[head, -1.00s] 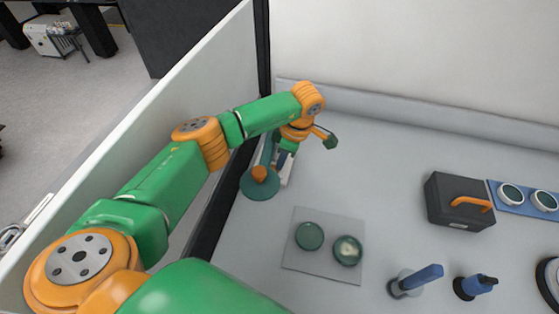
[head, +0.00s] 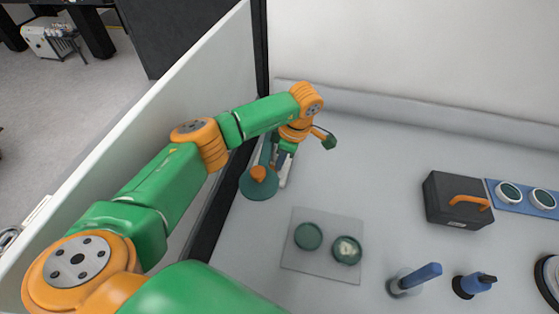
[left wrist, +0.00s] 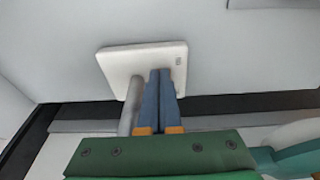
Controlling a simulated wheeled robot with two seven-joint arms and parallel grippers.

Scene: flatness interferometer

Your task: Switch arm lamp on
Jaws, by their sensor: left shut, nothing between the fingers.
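The arm lamp (head: 260,187) stands at the left of the bench in the head view, with a round teal disc, an orange part and a teal arm partly hidden by my arm. A small dark green piece at the end of an orange link (head: 329,142) shows to its right. In the left wrist view the fingertips (left wrist: 160,72) overlap a white plate (left wrist: 118,62) with a small marking; contact cannot be told. A grey rod stands left of the fingers. My right gripper is out of view.
A grey mat (head: 318,262) with two round green pieces lies in front of the lamp. A dark case with an orange handle (head: 457,203), a blue tray (head: 521,199) and blue-handled tools stand to the right. A low partition (head: 190,98) borders the left.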

